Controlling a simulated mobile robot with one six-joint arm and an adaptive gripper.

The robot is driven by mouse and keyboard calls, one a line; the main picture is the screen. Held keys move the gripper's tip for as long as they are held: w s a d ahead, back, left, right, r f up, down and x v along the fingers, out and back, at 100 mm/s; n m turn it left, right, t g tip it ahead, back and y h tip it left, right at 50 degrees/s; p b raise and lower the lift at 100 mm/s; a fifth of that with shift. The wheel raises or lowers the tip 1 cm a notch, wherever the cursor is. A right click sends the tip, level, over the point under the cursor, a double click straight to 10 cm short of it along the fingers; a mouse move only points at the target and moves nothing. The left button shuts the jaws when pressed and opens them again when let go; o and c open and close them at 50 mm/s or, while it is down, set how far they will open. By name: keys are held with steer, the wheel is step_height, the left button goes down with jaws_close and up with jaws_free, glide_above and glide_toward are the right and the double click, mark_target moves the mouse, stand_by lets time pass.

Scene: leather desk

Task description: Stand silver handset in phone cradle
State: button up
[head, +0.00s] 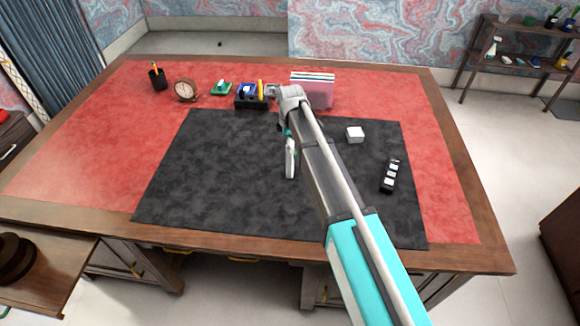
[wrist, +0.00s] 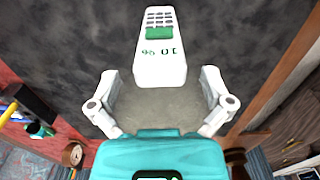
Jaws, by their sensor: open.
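The silver handset (wrist: 160,45) shows in the wrist view, with a keypad at its far end and a green screen below it. It lies just beyond my gripper (wrist: 160,80), whose two pale fingers are spread apart with nothing between them. In the head view a pale narrow shape hangs below my wrist over the dark mat; I cannot tell how much of it is handset and how much finger. A small white block (head: 355,133) right of my arm looks like the phone cradle, but its details are too small to be sure.
A black strip with pale pieces (head: 390,176) lies on the mat's right side. Along the back are a pencil cup (head: 158,79), a clock (head: 185,90), a green item (head: 221,88), a dark organizer (head: 251,102) and a pink file holder (head: 318,92). The mat's left half (head: 215,175) is clear.

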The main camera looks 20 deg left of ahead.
steer(key=shift+f+b, duration=0.9)
steer(key=shift+f, duration=0.3)
steer(key=c, duration=1.3)
steer(key=shift+r, duration=0.15)
steer(key=shift+c, duration=0.2)
step_height(320, 180, up, 3)
steer(key=p, duration=0.3)
steer(key=shift+f, duration=0.2)
steer(key=s+d+r+p, duration=0.7)
steer(key=s+r+p, duration=0.3)
steer(key=s, duration=0.2)
steer(key=shift+d, duration=0.2)
